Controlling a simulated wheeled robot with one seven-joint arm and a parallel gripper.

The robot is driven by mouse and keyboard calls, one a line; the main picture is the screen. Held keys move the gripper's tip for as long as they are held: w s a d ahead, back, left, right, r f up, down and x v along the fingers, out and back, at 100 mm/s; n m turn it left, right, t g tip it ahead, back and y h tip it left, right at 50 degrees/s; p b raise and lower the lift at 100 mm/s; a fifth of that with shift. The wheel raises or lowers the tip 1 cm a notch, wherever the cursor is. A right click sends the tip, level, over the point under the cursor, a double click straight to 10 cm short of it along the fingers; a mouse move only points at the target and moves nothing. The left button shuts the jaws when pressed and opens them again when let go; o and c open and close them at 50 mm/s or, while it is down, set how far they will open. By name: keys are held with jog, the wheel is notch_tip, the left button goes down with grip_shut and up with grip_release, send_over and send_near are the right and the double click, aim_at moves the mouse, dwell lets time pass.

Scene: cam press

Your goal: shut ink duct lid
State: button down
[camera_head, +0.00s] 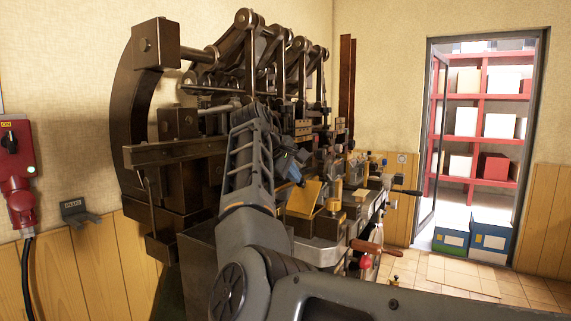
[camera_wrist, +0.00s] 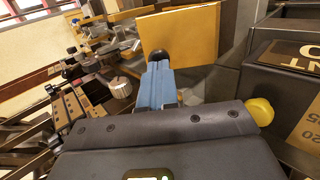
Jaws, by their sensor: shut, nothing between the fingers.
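A flat brass-yellow plate (camera_head: 304,198), which looks like the ink duct lid, stands tilted up on the press in the head view. It also fills the upper middle of the wrist view (camera_wrist: 190,28). My gripper (camera_head: 297,176) is just above and left of the plate in the head view. In the wrist view its blue fingers (camera_wrist: 157,58) are together with nothing between them, and the dark fingertip overlaps the plate's lower left part. I cannot tell whether it touches the plate. The plate's hinge and the duct are not clearly visible.
The dark press (camera_head: 180,120) with its linkages rises behind and left of my arm. A wooden-handled crank (camera_head: 372,247) and a red knob (camera_head: 365,262) stick out at the front. In the wrist view, a dark box with a lettered label (camera_wrist: 295,57) stands close on the right.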

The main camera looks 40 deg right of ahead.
jog(key=shift+w+d+f, duration=0.1)
jog(key=shift+d+f, duration=0.25)
jog(key=shift+d, duration=0.05)
jog(key=shift+d, duration=0.1)
